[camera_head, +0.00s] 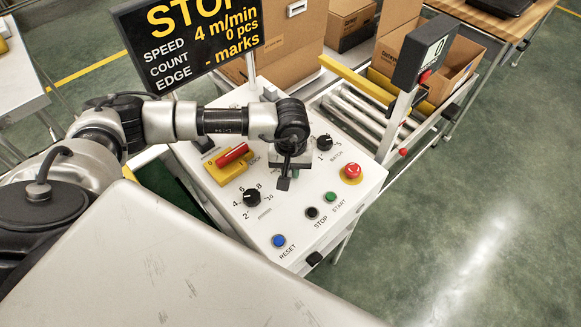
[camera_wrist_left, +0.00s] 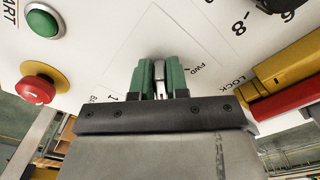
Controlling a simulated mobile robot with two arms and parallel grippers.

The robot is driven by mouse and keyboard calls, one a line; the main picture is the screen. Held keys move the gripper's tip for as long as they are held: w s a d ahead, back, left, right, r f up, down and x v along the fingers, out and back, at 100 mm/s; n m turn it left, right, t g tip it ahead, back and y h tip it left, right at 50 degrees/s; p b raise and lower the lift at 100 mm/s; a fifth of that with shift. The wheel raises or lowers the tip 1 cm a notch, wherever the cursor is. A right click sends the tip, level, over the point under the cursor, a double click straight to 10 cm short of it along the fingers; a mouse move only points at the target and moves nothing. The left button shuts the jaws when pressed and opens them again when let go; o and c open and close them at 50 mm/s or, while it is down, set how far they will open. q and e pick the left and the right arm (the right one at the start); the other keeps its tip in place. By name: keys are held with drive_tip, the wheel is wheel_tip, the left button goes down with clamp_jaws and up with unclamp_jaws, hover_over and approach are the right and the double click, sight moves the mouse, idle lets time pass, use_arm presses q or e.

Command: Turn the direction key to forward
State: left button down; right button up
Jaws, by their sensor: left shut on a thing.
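The direction key (camera_wrist_left: 159,76) is a thin grey metal piece between the green-padded fingers of my left gripper (camera_wrist_left: 161,82) in the left wrist view. The fingers are shut on it, low over the white panel. The FWD label (camera_wrist_left: 195,75) is printed just right of the fingers there. Which position the key points to is mostly hidden by the fingers. In the head view my left gripper (camera_head: 285,181) points down at the middle of the control panel (camera_head: 305,227), and it hides the key. My right gripper is in neither view.
Around the gripper are a red-handled yellow lock (camera_head: 231,158), a speed knob (camera_head: 252,198), a batch knob (camera_head: 324,142) and a red emergency button (camera_head: 352,171). Blue reset (camera_head: 279,240), black stop (camera_head: 312,212) and green start (camera_head: 331,197) buttons line the front. A display sign (camera_head: 190,35) stands behind.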

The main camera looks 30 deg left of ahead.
use_arm(q)
drive_tip(key=n+b, duration=0.3)
drive_tip(key=shift+w+d+f, duration=0.1)
drive_tip(key=shift+w+f, duration=0.05)
drive_tip(key=shift+f, duration=0.05)
drive_tip(key=n+b, duration=0.2)
drive_tip(key=n, duration=0.1)
drive_tip(key=n+b, duration=0.2)
drive_tip(key=shift+w+d+n, duration=0.15)
drive_tip(key=shift+w+n, duration=0.05)
drive_tip(key=shift+n, duration=0.2)
drive_tip(key=n+b, duration=0.3)
drive_tip(key=n, duration=0.1)
drive_tip(key=shift+w, duration=0.2)
drive_tip(key=shift+w+r+n+b, duration=0.1)
drive_tip(key=shift+n+b, duration=0.5)
drive_tip(key=shift+n, duration=0.65)
drive_tip(key=shift+w+r+n+b, duration=0.1)
drive_tip(key=shift+n+b, duration=0.5)
drive_tip(key=shift+n, duration=0.65)
drive_tip(key=c, duration=1.1)
unclamp_jaws()
